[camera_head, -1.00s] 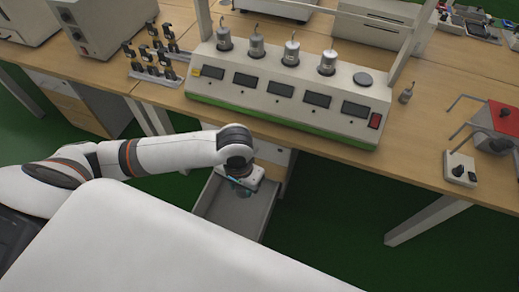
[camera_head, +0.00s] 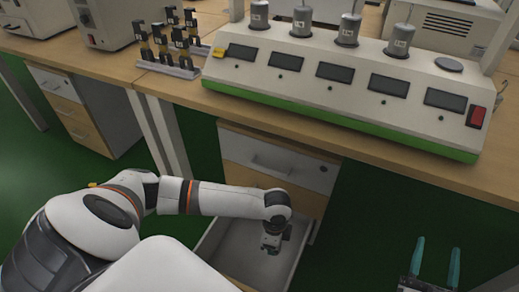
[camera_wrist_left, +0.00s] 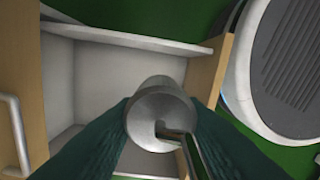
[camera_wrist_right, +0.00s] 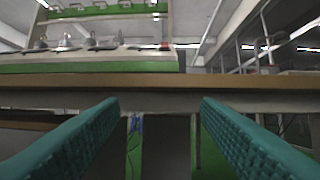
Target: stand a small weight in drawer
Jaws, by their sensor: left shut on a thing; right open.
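A small grey metal weight (camera_wrist_left: 150,108) with a hook on top is held between the teal fingers of my left gripper (camera_head: 271,249). In the left wrist view the weight is above the open drawer (camera_wrist_left: 85,80), near its wooden edge. Whether it touches the drawer floor cannot be told. The drawer also shows in the head view (camera_head: 235,235), pulled out under the bench, with my left gripper over its inside. In the head view the weight is hidden by the gripper. My right gripper (camera_head: 436,245) is open and empty at the lower right.
A white tester (camera_head: 350,75) with several hooked cylindrical weights stands on the wooden bench. A rack (camera_head: 168,60) of small dark parts stands to its left. The bench edge (camera_head: 400,165) overhangs the drawer. A closed drawer front (camera_head: 265,157) is above the open one.

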